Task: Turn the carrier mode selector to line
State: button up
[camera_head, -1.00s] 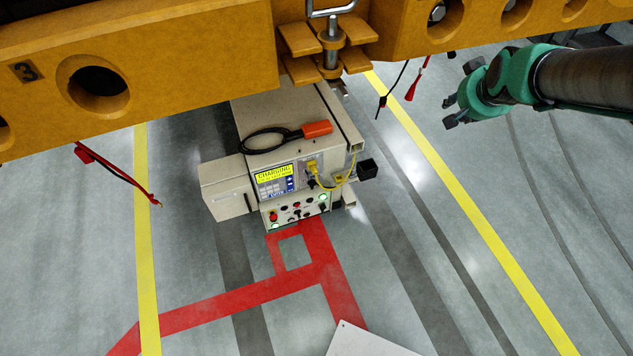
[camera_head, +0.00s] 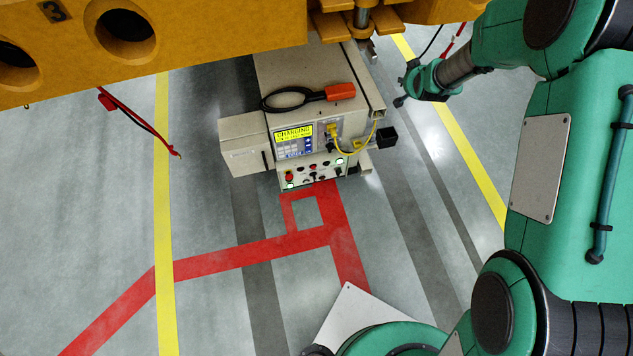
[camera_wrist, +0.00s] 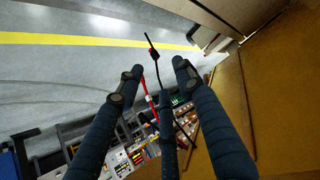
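The carrier (camera_head: 285,73) is a beige box under a yellow beam in the head view. Its yellow display (camera_head: 293,132) reads CHARGING. Below it is a small control panel (camera_head: 312,174) with several knobs, a red button and green lights. I cannot tell which knob is the mode selector or where it points. My gripper (camera_head: 404,83) is to the right of the carrier, beyond the panel and apart from it. In the wrist view my gripper (camera_wrist: 158,78) has its dark fingers spread, with nothing between them. The panel does not show clearly there.
The yellow beam (camera_head: 220,45) hangs above the carrier, close to my arm. An orange connector (camera_head: 340,91) with black cable lies on top. A yellow cable (camera_head: 357,146) loops at the panel's right. Red-tipped leads (camera_head: 140,125) hang nearby. The floor (camera_head: 210,215) in front is open.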

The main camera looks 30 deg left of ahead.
jog(key=a+f+n+y, duration=0.1)
jog(key=a+f, duration=0.4)
jog(key=f, duration=0.4)
jog(key=a+f, duration=0.5)
jog(key=f, duration=0.3)
jog(key=n+y+p, duration=0.1)
jog(key=n+y, duration=0.2)
jog(key=y, duration=0.2)
send_near(314, 177)
jog(key=s+d, duration=0.4)
jog(key=shift+d+r+t, duration=0.15)
jog(key=shift+r+t, duration=0.05)
jog(key=shift+t, duration=0.2)
jog(key=b+x, duration=0.3)
jog(key=x, duration=1)
jog(key=shift+w+f+h+b, duration=0.25)
jog(key=shift+f+h+b, duration=0.05)
jog(key=shift+f+b, duration=0.1)
jog(key=shift+r, duration=0.1)
jog(key=shift+c, duration=0.5)
